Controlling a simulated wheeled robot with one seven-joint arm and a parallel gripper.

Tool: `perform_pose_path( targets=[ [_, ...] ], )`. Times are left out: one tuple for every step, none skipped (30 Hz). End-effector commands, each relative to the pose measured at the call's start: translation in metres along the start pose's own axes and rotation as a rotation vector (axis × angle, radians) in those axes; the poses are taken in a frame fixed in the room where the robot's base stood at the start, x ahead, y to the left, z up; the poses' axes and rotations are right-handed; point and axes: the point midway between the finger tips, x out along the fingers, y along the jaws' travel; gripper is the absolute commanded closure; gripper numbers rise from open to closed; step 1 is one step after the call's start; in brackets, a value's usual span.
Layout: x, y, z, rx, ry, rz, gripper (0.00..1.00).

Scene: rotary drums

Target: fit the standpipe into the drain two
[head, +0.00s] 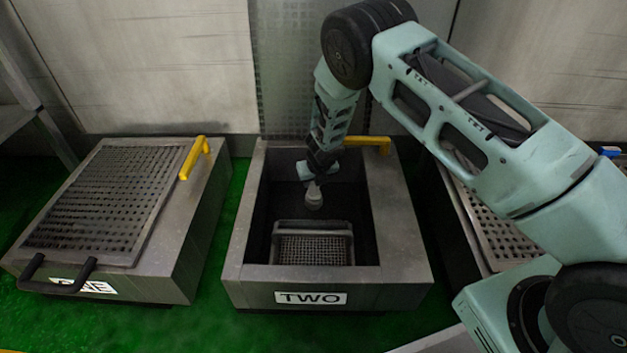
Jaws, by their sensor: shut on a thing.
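Drain two is the open grey box (400,228) with a "TWO" label (310,298) on its front. My gripper (316,176) is low in the rear part of its opening, pointing down. It is shut on the standpipe (313,197), a small pale grey piece showing below the fingers. The standpipe looks roughly upright. Its lower end is against the dark interior, and I cannot tell whether it touches the bottom or sits in a hole. A mesh basket (314,249) with a raised rim is in the front part of the box, in front of the standpipe.
A box with a perforated cover (100,195), black handle (58,272) and yellow lever (195,157) stands left. Another perforated cover (500,235) is partly behind my arm at right. A yellow lever (368,144) sits at box two's rear edge. Green floor (215,285) separates the boxes.

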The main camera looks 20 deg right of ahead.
Motion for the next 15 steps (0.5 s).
perform_pose_path(
  targets=[
    [0.0023,0.0001,-0.0008,0.0,0.0,0.0,0.91],
    [0.0029,0.0001,-0.0011,0.0,0.0,0.0,0.91],
    [0.0038,0.0001,-0.0015,0.0,0.0,0.0,0.91],
    [0.0045,0.0001,-0.0017,0.0,0.0,0.0,0.91],
    [0.0051,0.0001,-0.002,0.0,0.0,0.0,0.91],
    [0.006,0.0001,-0.0024,0.0,0.0,0.0,0.91],
    [0.0067,0.0001,-0.0026,0.0,0.0,0.0,0.91],
    [0.0073,0.0001,-0.0029,0.0,0.0,0.0,0.91],
    [0.0082,0.0002,-0.0033,0.0,0.0,0.0,0.91],
    [0.0089,0.0002,-0.0036,0.0,0.0,0.0,0.91],
    [0.0094,0.0002,-0.0038,0.0,0.0,0.0,0.91],
    [0.0087,0.0002,-0.0034,0.0,-0.001,0.0,0.62],
    [0.0083,0.0001,-0.0032,0.0,-0.001,0.0,0.54],
    [0.0082,0.0002,-0.0033,0.0,0.0,0.0,0.46],
    [0.0082,0.0002,-0.0033,0.0,0.0,0.0,0.43]
  ],
)
